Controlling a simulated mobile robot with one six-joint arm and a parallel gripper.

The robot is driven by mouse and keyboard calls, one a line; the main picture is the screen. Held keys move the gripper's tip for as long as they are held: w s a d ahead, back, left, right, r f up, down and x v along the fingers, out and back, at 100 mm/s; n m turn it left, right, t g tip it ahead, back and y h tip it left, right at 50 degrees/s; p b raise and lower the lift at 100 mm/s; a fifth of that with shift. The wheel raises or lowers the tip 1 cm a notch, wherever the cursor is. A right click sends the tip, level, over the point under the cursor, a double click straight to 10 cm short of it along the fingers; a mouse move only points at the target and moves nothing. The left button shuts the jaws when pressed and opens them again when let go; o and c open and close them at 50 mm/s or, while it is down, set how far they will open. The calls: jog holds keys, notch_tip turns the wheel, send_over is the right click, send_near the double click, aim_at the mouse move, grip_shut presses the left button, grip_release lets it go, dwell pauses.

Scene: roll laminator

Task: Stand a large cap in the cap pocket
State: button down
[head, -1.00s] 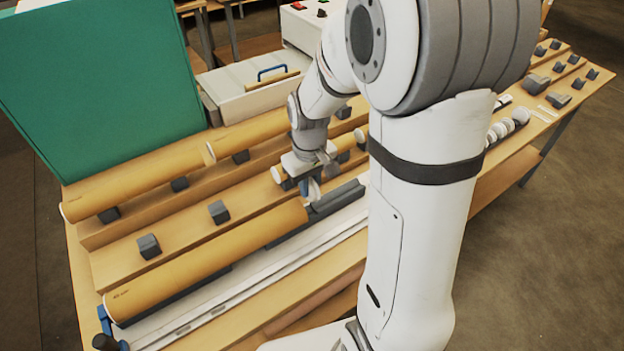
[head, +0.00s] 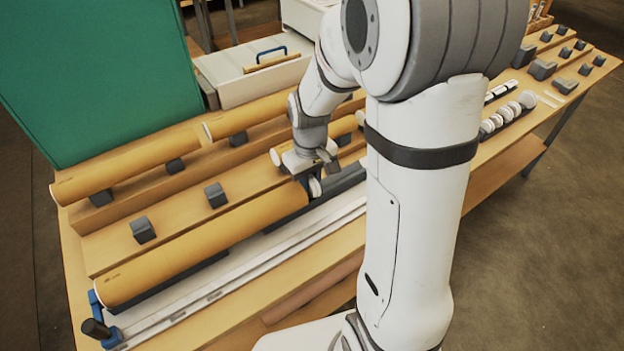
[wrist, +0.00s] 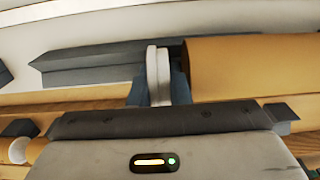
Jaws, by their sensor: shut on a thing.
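My gripper (head: 313,182) is shut on a white round cap (head: 315,188). In the wrist view the cap (wrist: 157,75) stands edge-on between the blue-grey fingers (wrist: 157,90). It is beside the open end of a large brown tube (wrist: 240,65), with a narrow dark gap between them. The tube (head: 205,245) lies in a grey trough (head: 345,181), whose empty stretch continues past the cap. A dark rack (head: 512,119) at the right holds several white caps (head: 498,117) standing in a row. I cannot tell which slot is the cap pocket.
More brown tubes (head: 130,170) lie on the stepped wooden bench behind, among small grey blocks (head: 215,194). A long metal rail (head: 250,262) with a blue clamp (head: 105,325) runs along the front. A green panel (head: 90,75) and a pale box (head: 250,75) stand behind.

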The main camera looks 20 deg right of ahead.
jog(key=shift+s+f, duration=0.1)
jog(key=shift+s, duration=0.1)
jog(key=c, duration=1.3)
grip_release()
jog(key=shift+d, duration=0.15)
notch_tip(320, 180, up, 8)
jog(key=shift+f+b, duration=0.1)
jog(key=shift+b, duration=0.3)
jog(key=shift+w, duration=0.1)
